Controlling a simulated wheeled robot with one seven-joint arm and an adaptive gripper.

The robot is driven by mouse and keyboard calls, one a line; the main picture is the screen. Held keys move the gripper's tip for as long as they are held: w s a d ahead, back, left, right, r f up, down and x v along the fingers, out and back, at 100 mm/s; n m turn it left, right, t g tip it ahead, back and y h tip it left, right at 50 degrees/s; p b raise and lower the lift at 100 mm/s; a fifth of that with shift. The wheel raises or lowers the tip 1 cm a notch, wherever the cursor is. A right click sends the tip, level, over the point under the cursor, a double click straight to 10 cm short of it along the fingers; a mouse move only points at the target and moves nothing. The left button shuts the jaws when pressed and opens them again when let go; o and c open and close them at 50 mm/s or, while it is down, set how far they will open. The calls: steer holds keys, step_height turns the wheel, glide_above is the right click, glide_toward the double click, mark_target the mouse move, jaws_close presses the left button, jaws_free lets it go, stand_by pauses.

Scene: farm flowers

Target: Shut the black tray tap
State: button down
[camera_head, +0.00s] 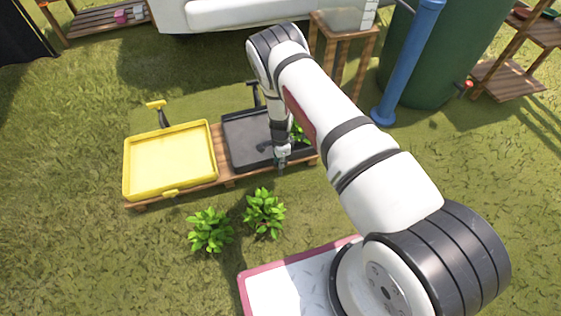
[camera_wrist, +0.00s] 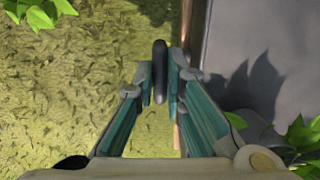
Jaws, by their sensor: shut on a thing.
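The black tray (camera_head: 240,143) lies on a low wooden stand, right of the yellow tray. Its dark bed (camera_wrist: 275,45) fills the upper right of the wrist view. My gripper (camera_head: 281,165) reaches down at the tray's front edge. In the wrist view, my gripper (camera_wrist: 160,88) is shut on the black tap handle (camera_wrist: 160,58), with one finger on each side. The handle is narrow and runs roughly parallel to the stand's edge. In the head view the tap is hidden by my gripper.
The yellow tray (camera_head: 170,160) with its yellow front tap (camera_head: 170,192) sits to the left on the same wooden stand (camera_head: 215,182). Two leafy plants (camera_head: 209,231) (camera_head: 264,212) grow in front. A blue pipe (camera_head: 408,60) and green tank (camera_head: 445,55) stand behind right.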

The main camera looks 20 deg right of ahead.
steer(key=c, duration=1.7)
jaws_free()
steer(key=shift+o, duration=0.2)
steer(key=shift+r, duration=0.1)
step_height(320, 180, up, 12)
